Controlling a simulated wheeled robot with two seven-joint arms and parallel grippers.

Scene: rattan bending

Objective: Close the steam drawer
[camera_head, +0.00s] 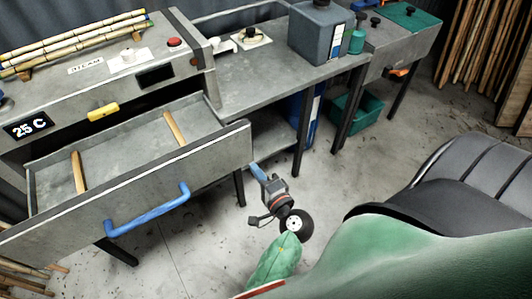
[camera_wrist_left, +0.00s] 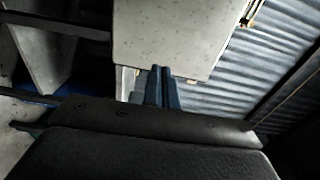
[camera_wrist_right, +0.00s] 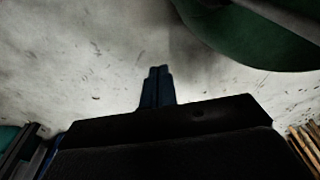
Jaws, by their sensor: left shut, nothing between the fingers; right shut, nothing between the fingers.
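The steam drawer (camera_head: 85,222) is a grey metal tray pulled out from under the steam box in the head view. Its front carries a blue bar handle (camera_head: 150,211). Two wooden slats lie across its inside, which otherwise looks empty. My left gripper (camera_head: 257,171) is just right of the drawer front's right end, apart from the handle. Its blue fingers are together in the left wrist view (camera_wrist_left: 162,88), in front of a grey speckled surface whose identity I cannot tell. My right gripper shows only in the right wrist view (camera_wrist_right: 157,88), shut and empty above the floor.
The steam box (camera_head: 190,85) has a yellow handle (camera_head: 103,111), a red button and bamboo poles on top. A grey bench (camera_head: 270,90) with a grey canister (camera_head: 318,32) stands to its right. A dark chair-like shape (camera_head: 460,180) fills the right. Floor before the bench is open.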

